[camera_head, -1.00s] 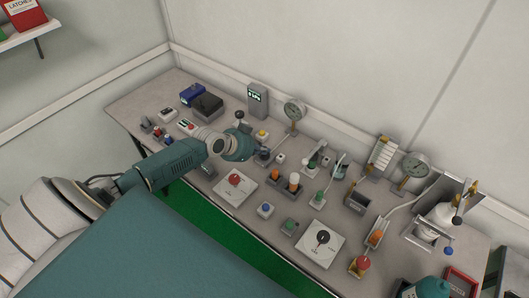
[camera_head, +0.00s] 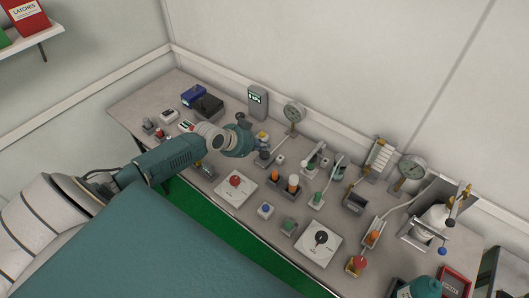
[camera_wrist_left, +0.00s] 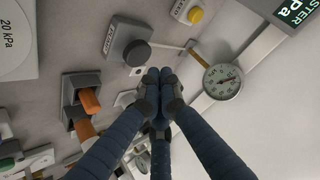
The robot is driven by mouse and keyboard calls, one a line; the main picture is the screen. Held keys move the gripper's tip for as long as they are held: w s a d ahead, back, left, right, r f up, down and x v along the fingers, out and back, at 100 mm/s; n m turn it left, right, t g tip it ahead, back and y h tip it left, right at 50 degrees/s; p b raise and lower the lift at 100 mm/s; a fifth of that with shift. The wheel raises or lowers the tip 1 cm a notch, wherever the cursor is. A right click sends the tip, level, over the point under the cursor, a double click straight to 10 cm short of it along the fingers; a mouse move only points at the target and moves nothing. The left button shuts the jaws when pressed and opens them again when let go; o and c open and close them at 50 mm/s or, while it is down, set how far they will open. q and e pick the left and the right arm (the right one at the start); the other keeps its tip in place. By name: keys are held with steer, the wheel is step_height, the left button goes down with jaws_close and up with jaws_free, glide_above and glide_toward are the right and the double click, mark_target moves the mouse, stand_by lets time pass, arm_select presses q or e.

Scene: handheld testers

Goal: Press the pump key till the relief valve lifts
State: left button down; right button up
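My left gripper (camera_head: 239,140) is over the back-left part of the bench, with its fingers mostly hidden behind the wrist. In the left wrist view its blue-grey fingers (camera_wrist_left: 156,78) are together, with nothing seen between them. Their tips appear just beside a round black button (camera_wrist_left: 137,52) on a grey box; contact cannot be told. A dial gauge (camera_wrist_left: 222,82) is to the right of the tips; it also stands at the back in the head view (camera_head: 294,112). My right gripper is not in view.
A yellow button (camera_wrist_left: 195,15) and orange rocker (camera_wrist_left: 89,101) are near the fingers. A digital tester (camera_head: 257,100) stands behind. A second gauge (camera_head: 412,166) and several levers crowd the right side.

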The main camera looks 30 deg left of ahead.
mark_target(263, 155)
arm_select(q)
steer(key=shift+r+p, duration=1.35)
steer(key=shift+r, duration=0.65)
steer(key=shift+f, duration=0.1)
stand_by(0.4)
